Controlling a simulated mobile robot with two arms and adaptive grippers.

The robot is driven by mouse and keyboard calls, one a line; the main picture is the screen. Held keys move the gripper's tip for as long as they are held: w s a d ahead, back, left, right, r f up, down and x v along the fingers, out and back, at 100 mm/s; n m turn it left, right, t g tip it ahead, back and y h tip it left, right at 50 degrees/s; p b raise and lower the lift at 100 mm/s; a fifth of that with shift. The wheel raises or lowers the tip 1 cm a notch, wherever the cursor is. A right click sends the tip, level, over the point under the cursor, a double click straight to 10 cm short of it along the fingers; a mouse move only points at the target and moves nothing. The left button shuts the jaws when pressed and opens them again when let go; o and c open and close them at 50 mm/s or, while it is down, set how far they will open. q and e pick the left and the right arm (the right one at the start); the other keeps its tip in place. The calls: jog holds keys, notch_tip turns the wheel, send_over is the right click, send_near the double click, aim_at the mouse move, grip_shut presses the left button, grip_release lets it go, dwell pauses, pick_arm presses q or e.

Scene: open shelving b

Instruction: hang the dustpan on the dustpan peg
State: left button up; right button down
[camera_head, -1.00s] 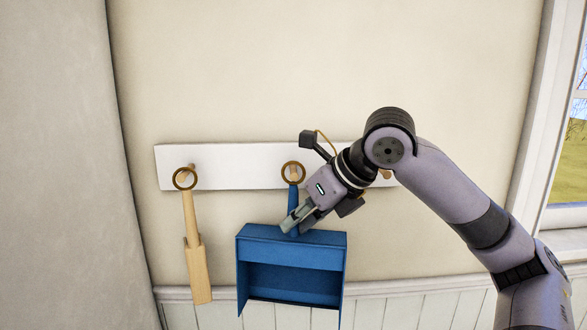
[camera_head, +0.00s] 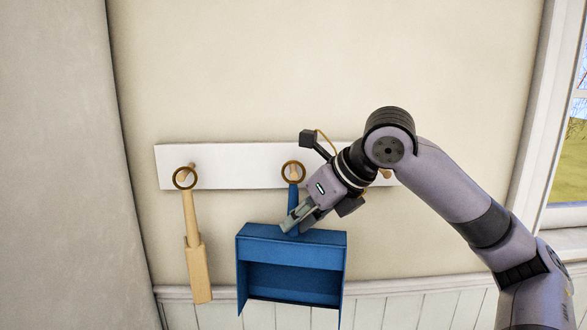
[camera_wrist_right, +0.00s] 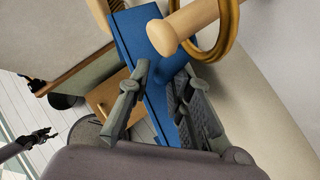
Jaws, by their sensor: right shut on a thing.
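The blue dustpan (camera_head: 290,250) hangs against the wall, pan downward, below the middle peg (camera_head: 294,172). The brass ring (camera_head: 285,165) at the top of its handle appears to be around that peg. In the right wrist view the ring (camera_wrist_right: 232,40) circles the wooden peg (camera_wrist_right: 195,18), whose rounded tip sticks out past it. My right gripper (camera_head: 294,223) is shut on the dustpan's handle, just above the pan; its fingers also show in the right wrist view (camera_wrist_right: 160,105). A small dark gripper (camera_wrist_right: 40,136), apparently my left one, shows there; its jaws are too small to judge.
A white peg board (camera_head: 235,165) runs along the wall. A wooden tool (camera_head: 196,255) hangs by a ring on the left peg (camera_head: 187,175). A window (camera_head: 570,170) is at the far right.

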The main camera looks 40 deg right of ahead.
jog(key=shift+f+b, duration=0.4)
dwell(0.7)
jog(key=c, duration=1.4)
grip_release()
jog(key=shift+o, duration=0.2)
jog(key=v, duration=1.2)
